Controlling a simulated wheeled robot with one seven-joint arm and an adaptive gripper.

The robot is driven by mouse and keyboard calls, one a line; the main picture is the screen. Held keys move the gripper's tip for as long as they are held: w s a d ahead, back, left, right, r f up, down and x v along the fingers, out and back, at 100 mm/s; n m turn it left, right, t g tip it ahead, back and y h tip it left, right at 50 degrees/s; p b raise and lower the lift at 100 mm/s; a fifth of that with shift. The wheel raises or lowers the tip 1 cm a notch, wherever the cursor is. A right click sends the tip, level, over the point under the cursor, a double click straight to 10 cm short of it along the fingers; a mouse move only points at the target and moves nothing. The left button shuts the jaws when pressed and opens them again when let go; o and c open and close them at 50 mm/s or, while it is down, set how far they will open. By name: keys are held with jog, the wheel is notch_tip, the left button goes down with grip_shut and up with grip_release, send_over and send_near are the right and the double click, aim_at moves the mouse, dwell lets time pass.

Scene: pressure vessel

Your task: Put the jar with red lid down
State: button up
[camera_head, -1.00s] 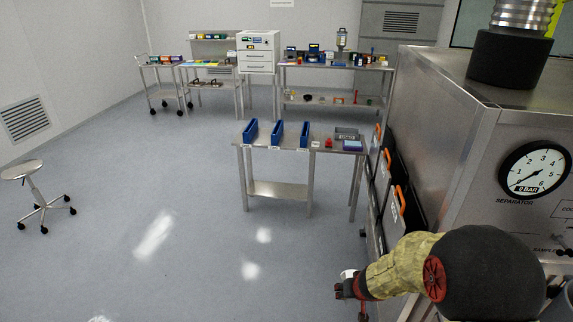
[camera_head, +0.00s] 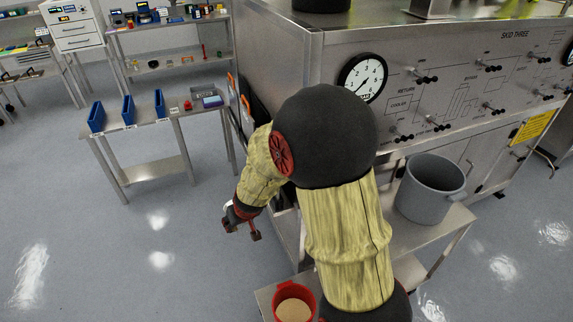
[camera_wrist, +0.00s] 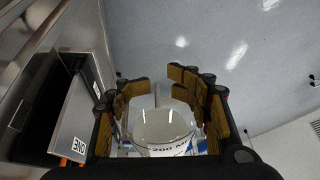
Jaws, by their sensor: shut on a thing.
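My gripper (camera_head: 240,222) hangs over open floor at the left of the metal skid in the head view, with its fingers pointing down and left. In the wrist view, my gripper (camera_wrist: 160,105) has its padded fingers on both sides of a clear, pale round jar (camera_wrist: 165,128) with a white label and dark lettering, part of which reads "200 M". The fingers are shut on it. I see no red lid on it; its lower part is hidden by the dark wrist edge. In the head view only a small whitish bit shows by the fingers.
A steel table (camera_head: 149,170) with blue bins (camera_head: 128,109) and a small red item (camera_head: 187,104) stands at left. A red tub (camera_head: 295,305) with tan contents sits at the bottom. A grey bucket (camera_head: 430,188) stands right of my arm. The skid (camera_head: 300,60) is close beside my arm.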

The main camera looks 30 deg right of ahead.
jog(key=shift+w+d, duration=0.1)
jog(key=shift+d, duration=0.05)
jog(key=shift+d+g, duration=0.3)
jog(key=shift+d, duration=0.3)
jog(key=shift+m+g, duration=0.6)
jog(key=shift+g, duration=0.1)
jog(key=shift+s+d+f, duration=0.1)
jog(key=shift+s+d, duration=0.1)
jog(key=shift+d, duration=0.85)
jog(key=shift+s+d+f, duration=0.1)
jog(key=shift+s+d, duration=0.1)
jog(key=shift+d, duration=0.85)
jog(key=shift+d, duration=0.1)
jog(key=shift+s+d+f, duration=0.1)
jog(key=shift+d, duration=0.25)
jog(key=shift+d, duration=0.1)
